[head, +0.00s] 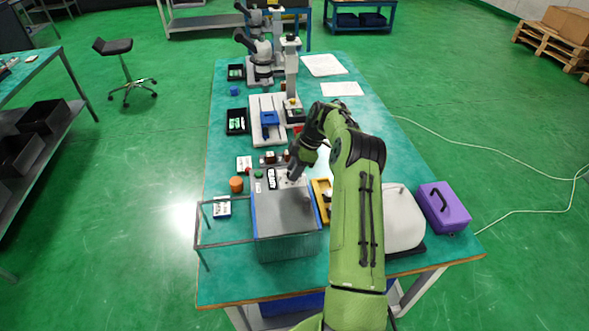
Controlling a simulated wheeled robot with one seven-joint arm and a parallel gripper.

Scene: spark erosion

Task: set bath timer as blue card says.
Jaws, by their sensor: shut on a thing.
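The bath (287,216) is a grey metal box with a flat lid at the front of the teal table. Its control panel (264,187) along the far edge carries a green button, dark displays or switches and small knobs. A blue-edged card (222,208) lies left of the bath, partly behind a thin metal frame; its marks are too small to read. My gripper (294,174) points down at the right part of the panel and is shut on a small part there, seemingly the timer knob. My wrist and fingers hide most of that part and its setting.
A white card (244,162) and an orange-brown round pot (236,184) stand left of the panel. A yellow tray (322,198) is close on the bath's right. A white rounded case (403,217) and a purple case (444,205) are further right. Microscopes (262,55) stand behind.

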